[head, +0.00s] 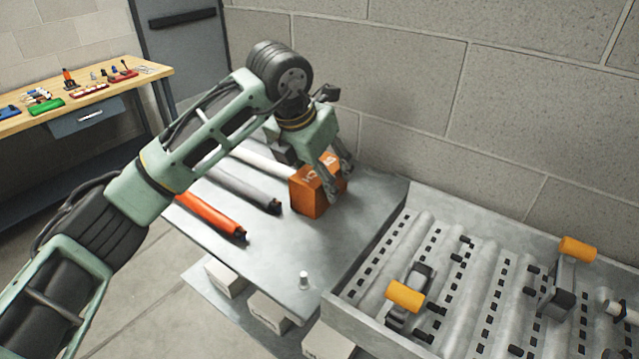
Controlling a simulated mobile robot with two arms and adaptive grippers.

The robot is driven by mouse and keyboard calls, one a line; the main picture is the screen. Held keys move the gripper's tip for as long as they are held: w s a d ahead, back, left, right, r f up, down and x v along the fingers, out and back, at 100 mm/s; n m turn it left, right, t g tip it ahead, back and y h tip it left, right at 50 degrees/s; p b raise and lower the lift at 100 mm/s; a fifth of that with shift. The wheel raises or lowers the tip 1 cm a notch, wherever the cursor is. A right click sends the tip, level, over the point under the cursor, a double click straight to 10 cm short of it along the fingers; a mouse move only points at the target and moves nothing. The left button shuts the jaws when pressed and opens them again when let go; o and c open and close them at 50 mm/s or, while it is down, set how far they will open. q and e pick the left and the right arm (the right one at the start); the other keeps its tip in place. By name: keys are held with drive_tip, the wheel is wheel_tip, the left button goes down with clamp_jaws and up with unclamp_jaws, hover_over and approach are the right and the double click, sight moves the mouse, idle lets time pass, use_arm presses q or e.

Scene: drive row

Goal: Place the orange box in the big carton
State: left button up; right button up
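The orange box (306,198) stands on the grey metal table, close to the wall side. My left gripper (338,182) comes down from above at the box's right end. Its fingers overlap the box's top and right side, one in front of the other. Whether they press on the box cannot be made out. The box appears to rest on the table. My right gripper is not in view. No big carton can be made out in this view.
A roller tray (450,290) with orange-handled parts adjoins at right. White boxes (268,312) sit below the front edge. A workbench (90,95) stands far left.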

use_arm(q)
drive_tip(key=c, duration=1)
drive_tip(key=shift+r, duration=0.1)
